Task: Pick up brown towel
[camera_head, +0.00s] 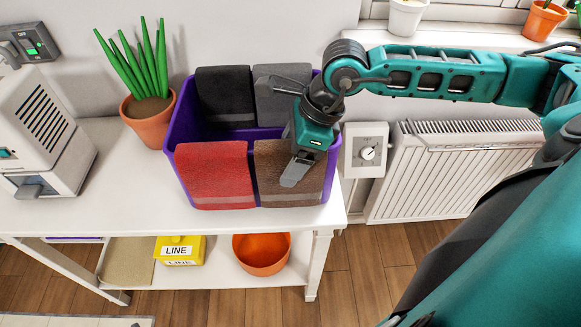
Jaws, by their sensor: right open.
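The brown towel (277,186) hangs over the front wall of a purple basket (173,118), at its right half. A red towel (214,174) hangs beside it on the left. My right gripper (293,130) is over the brown towel, pointing down. It is open; one finger lies in front of the towel and the other is behind it, toward the basket. The gripper hides the towel's upper right part. I cannot tell whether the fingers touch the cloth. My left gripper is not in view.
A black towel (225,96) and a grey towel (279,100) hang on the basket's back wall. A potted plant (147,118) and a white machine (38,133) stand on the white table (120,206). A radiator (452,165) is at right.

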